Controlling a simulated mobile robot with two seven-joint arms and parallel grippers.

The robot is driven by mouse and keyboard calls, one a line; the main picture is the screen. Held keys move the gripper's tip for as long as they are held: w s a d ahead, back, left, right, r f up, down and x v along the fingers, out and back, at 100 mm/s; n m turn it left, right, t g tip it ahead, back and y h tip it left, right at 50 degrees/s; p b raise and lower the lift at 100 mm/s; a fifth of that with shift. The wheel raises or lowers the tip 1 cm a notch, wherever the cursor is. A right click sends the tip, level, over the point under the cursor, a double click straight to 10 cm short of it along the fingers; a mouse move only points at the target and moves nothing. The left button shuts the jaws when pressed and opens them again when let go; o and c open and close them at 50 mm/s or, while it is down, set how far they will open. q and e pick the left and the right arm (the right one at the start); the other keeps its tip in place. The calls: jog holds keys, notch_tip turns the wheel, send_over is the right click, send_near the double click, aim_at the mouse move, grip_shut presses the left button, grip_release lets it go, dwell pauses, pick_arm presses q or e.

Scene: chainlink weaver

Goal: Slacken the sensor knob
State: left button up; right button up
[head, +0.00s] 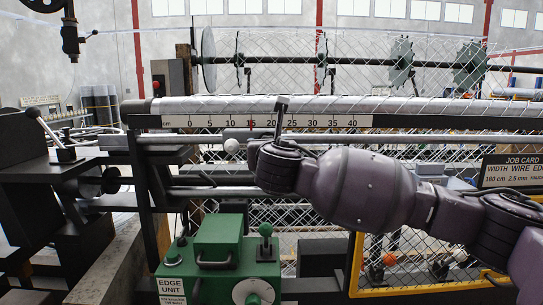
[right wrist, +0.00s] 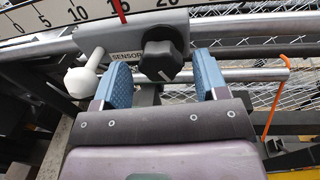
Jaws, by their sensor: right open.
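The sensor knob (right wrist: 163,55) is black and lobed, with a pale line on its face. It sits on a grey sensor block (right wrist: 112,46) lettered "SENSOR", below the scale. My right gripper (right wrist: 161,66) is open, its blue fingertips on either side of the knob's lower part with visible gaps; whether the knob is fully between them is unclear. A white ball handle (right wrist: 80,82) hangs left of the left finger; it also shows in the head view (head: 232,146). In the head view my right wrist hides the knob and fingertips. My left gripper is out of view.
The centimetre scale (head: 205,121) has a red mark near 15. An orange hooked rod (right wrist: 277,95) stands right of my gripper. The green edge unit (head: 218,253) with levers is below, and a yellow-framed mesh panel (head: 358,265) is at lower right.

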pick_arm(q)
jog(key=shift+w+d+f+b, duration=0.1)
jog(key=shift+w+f+b, duration=0.35)
jog(key=shift+b, duration=0.5)
pick_arm(e)
jog(key=s+d, duration=0.1)
jog(key=s, duration=0.8)
jog(key=shift+s, duration=0.2)
